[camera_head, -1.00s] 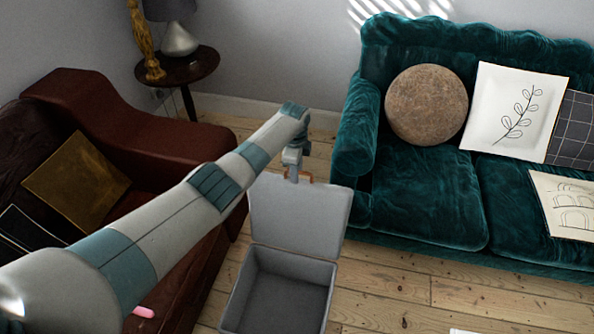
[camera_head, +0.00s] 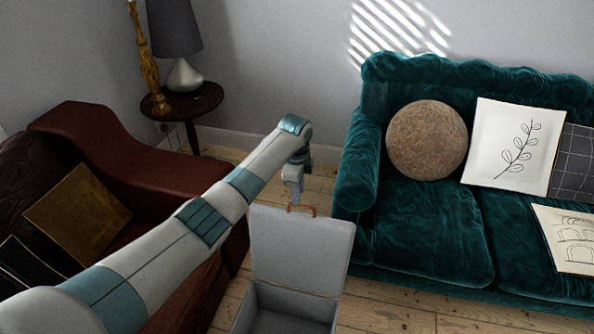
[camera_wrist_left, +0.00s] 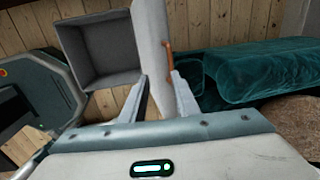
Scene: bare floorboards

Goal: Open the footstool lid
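The footstool is a grey box (camera_head: 262,300) on the floorboards, with a hollow interior that also shows in the left wrist view (camera_wrist_left: 108,50). Its grey lid (camera_head: 300,250) stands raised, roughly upright at the box's back edge. An orange-brown handle (camera_head: 302,210) is at the lid's top edge; it also shows in the left wrist view (camera_wrist_left: 168,62). My left gripper (camera_head: 294,198) is at the lid's top edge beside the handle. In the left wrist view its fingers (camera_wrist_left: 162,100) are spread, with the lid's edge between them; contact is unclear. My right gripper is not in view.
A green velvet sofa (camera_head: 425,225) with cushions stands to the right of the footstool. A dark red sofa (camera_head: 140,165) is at the left, under my left arm. A small round table (camera_head: 190,103) with a lamp stands behind it.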

